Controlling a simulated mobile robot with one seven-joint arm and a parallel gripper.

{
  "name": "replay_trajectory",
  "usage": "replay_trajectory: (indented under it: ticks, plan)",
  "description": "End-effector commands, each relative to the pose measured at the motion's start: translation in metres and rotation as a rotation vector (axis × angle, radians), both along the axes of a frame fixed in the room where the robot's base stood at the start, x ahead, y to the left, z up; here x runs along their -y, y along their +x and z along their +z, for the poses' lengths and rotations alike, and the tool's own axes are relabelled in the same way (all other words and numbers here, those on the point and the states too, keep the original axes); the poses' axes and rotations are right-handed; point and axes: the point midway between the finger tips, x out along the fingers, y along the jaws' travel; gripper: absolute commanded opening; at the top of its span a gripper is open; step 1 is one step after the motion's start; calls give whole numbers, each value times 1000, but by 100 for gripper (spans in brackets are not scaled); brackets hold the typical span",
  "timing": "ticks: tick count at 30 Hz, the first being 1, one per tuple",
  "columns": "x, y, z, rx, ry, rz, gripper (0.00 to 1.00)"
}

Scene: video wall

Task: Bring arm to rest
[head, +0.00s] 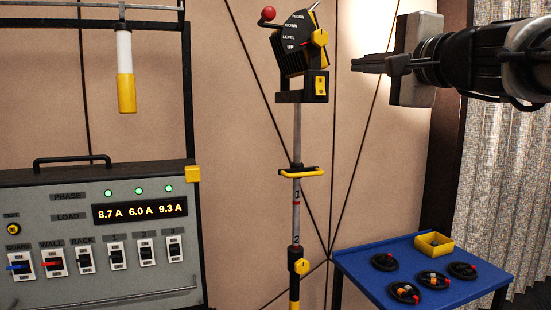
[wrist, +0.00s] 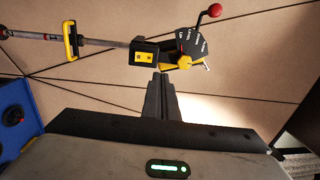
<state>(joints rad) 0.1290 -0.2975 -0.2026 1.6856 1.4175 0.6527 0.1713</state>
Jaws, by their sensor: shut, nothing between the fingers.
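My gripper (head: 368,63) reaches in from the right in the head view, level with the lever box on the pole. Its fingers are together and empty. In the wrist view my gripper (wrist: 160,80) also shows shut, with its tips just in front of the yellow-and-black box. The lever box (head: 292,55) carries the marks FLOOR, DOWN, LEVEL and UP, a red knob (head: 268,13) and a yellow knob (head: 320,37). A gap shows between my fingers and the box in the head view.
A grey power panel (head: 60,205) with switches and a lit readout stands at left. A yellow-and-white handle (head: 126,90) hangs above it. The pole (head: 297,140) has a yellow handle (head: 300,173). A blue table (head: 480,292) at lower right holds several black discs and a yellow tray (head: 448,244).

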Motion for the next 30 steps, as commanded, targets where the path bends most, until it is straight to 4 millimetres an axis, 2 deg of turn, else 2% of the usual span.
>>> replay_trajectory:
  ticks: [2, 5, 8, 9, 13, 15, 18, 24, 26, 27, 30]
  plan:
    - [-10, -4, -16, -28, -47, 16, 0]
    - [-31, -17, -60, -98, -178, 55, 0]
    - [-55, -41, -124, -196, -370, 118, 0]
    - [-63, -53, -151, -236, -456, 148, 0]
    - [-79, -97, -240, -361, -738, 251, 0]
    - [-80, -123, -284, -423, -887, 308, 0]
    - [-74, -159, -337, -499, -1088, 383, 0]
    - [-43, -223, -420, -628, -1451, 517, 0]
    - [-30, -241, -440, -664, -1560, 556, 0]
    - [-32, -236, -404, -656, -1544, 546, 0]
    - [-32, -235, -374, -657, -1538, 544, 0]
